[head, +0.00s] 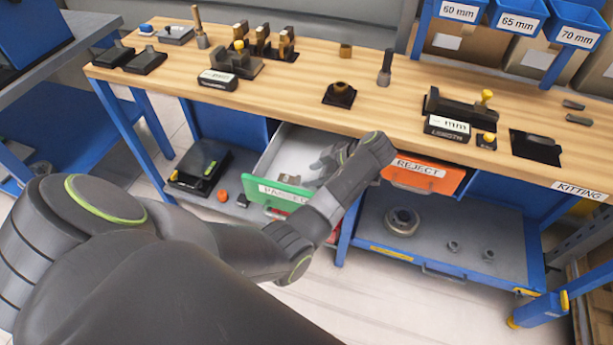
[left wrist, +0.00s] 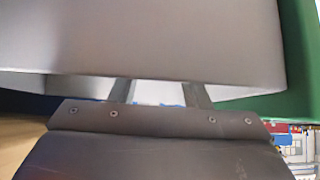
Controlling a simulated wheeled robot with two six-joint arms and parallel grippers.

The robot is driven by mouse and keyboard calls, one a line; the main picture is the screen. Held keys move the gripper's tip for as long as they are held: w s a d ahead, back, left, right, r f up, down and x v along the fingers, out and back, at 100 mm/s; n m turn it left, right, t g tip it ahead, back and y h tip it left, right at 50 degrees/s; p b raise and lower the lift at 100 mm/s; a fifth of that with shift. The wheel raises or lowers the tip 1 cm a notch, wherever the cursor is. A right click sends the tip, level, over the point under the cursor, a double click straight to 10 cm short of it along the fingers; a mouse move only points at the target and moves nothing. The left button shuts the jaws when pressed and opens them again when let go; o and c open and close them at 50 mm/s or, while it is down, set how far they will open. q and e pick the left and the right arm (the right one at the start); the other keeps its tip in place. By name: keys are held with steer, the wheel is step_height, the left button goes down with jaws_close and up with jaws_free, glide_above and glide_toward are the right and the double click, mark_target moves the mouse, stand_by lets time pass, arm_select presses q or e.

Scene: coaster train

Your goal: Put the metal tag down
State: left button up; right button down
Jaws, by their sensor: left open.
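My left gripper (head: 325,163) is over the pulled-out drawer with the green front (head: 285,197), its fingers pointing into the drawer. In the left wrist view the gripper (left wrist: 160,92) shows two fingers apart with nothing seen between them. A broad grey surface and the drawer's green front (left wrist: 294,70) fill much of that view. Small tan-grey pieces (head: 290,179) lie in the drawer beside the gripper; I cannot tell whether one is the metal tag. My right gripper is not in view.
The wooden bench top (head: 300,95) carries black fixtures and several brass parts. An orange REJECT drawer front (head: 425,173) is right of my wrist. The shelf below holds a round metal part (head: 402,221). Blue bins (head: 520,18) hang at the back right.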

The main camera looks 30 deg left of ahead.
arm_select(q)
steer(key=p+v, duration=0.4)
steer(key=v, duration=0.4)
steer(key=shift+d+r+p, duration=0.2)
steer(key=shift+p, duration=0.2)
